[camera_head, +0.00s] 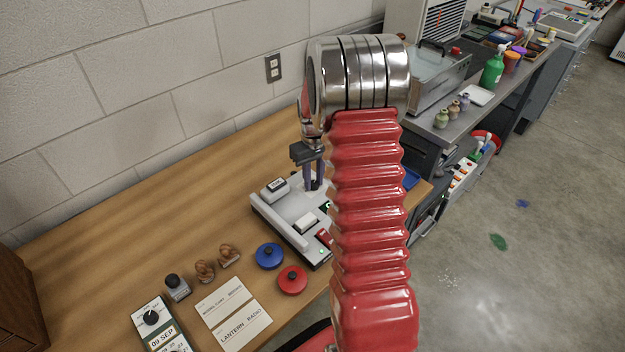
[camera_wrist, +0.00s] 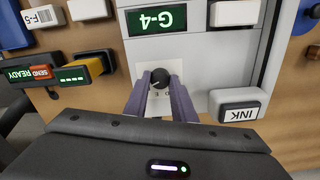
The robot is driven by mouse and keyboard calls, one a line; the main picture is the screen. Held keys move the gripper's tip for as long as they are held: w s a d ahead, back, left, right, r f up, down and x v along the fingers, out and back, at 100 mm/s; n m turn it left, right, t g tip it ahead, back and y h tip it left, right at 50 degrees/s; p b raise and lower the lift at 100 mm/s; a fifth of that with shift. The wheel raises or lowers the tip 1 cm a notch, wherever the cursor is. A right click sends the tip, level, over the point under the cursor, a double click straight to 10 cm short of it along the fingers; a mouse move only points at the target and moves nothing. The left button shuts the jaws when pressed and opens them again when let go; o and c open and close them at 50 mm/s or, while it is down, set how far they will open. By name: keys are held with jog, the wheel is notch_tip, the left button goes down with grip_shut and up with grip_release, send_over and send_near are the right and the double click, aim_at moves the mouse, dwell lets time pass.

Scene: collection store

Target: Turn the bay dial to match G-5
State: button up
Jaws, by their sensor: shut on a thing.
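The bay dial is a small dark round knob (camera_wrist: 160,78) on a pale plate with small letters in the wrist view. My gripper (camera_wrist: 160,86) has its two purple-grey fingers on either side of the knob, shut on it. Above the knob in that view, a dark display (camera_wrist: 157,19) shows G-4 in pale characters, upside down. In the head view the grey device (camera_head: 266,210) stands on the wooden desk, and my gripper (camera_head: 314,178) reaches down to its far part. My red arm hides the device's right side and the dial there.
An INK block (camera_wrist: 240,112), a READY panel (camera_wrist: 22,72) and a red SEND button (camera_wrist: 41,72) are near the dial. Blue (camera_head: 269,256) and red (camera_head: 292,279) round pads, wooden stamps (camera_head: 229,256) and label cards (camera_head: 241,326) lie in front. Desk space left of the device is clear.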

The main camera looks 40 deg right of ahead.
aim_at(314, 183)
jog(key=shift+s+f+m, duration=0.1)
jog(key=shift+s+m, duration=0.1)
jog(key=shift+m, duration=0.9)
jog(key=o, duration=1.1)
jog(key=shift+c, duration=0.2)
jog(key=shift+w, duration=0.1)
jog(key=shift+r, duration=0.6)
notch_tip(314, 183, up, 13)
jog(key=shift+f, duration=0.2)
